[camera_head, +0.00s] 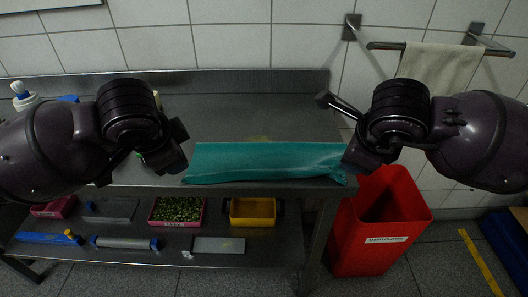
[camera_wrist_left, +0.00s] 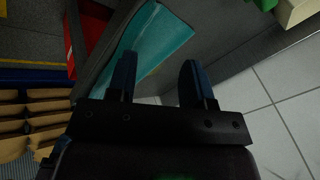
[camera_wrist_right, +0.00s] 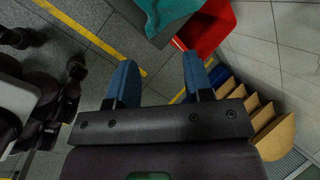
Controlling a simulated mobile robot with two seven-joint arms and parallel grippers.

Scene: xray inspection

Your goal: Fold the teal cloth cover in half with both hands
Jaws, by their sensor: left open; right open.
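The teal cloth cover (camera_head: 265,161) lies as a long, narrow strip along the front of the metal table, its right end at the table's right edge. It also shows in the left wrist view (camera_wrist_left: 160,42) and, in part, in the right wrist view (camera_wrist_right: 170,10). My left gripper (camera_head: 178,150) is at the cloth's left end, open and empty; its fingers (camera_wrist_left: 158,72) are apart with the cloth beyond them. My right gripper (camera_head: 350,165) is at the cloth's right end, its fingertips partly hidden; in its wrist view the fingers (camera_wrist_right: 160,72) are open and empty.
A red bin (camera_head: 385,225) stands on the floor right of the table. The lower shelf (camera_head: 150,262) holds a yellow bin (camera_head: 252,212), a tray of green pieces (camera_head: 177,211) and blue-ended tools. A towel (camera_head: 440,68) hangs on a wall rail. The tabletop (camera_head: 245,115) behind the cloth is clear.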

